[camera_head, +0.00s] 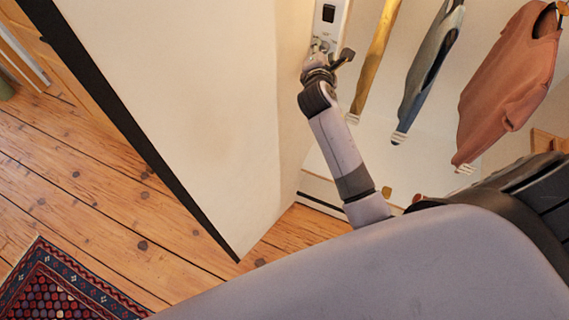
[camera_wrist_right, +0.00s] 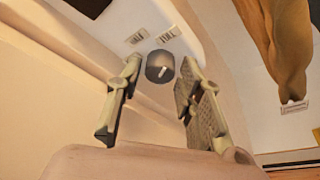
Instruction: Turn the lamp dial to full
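The lamp dial (camera_wrist_right: 160,66) is a round dark grey knob with a short white mark, on a white panel (camera_wrist_right: 165,14) in the right wrist view. Two small printed labels sit above it; the right one seems to read FULL (camera_wrist_right: 168,34), and the left one (camera_wrist_right: 136,37) is hard to read. My right gripper (camera_wrist_right: 160,72) is open, one finger on each side of the dial, with gaps showing. I cannot tell whether the tips reach past its face. In the head view my right gripper (camera_head: 328,55) is at the panel (camera_head: 330,20) and hides the dial. My left gripper is out of view.
A cream wall (camera_head: 190,90) stands left of the panel. Yellow (camera_head: 377,55), blue-grey (camera_head: 430,70) and rust-coloured (camera_head: 512,80) garments hang to the right, close to my right arm. Below are a plank floor (camera_head: 100,190) and a patterned rug (camera_head: 60,290).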

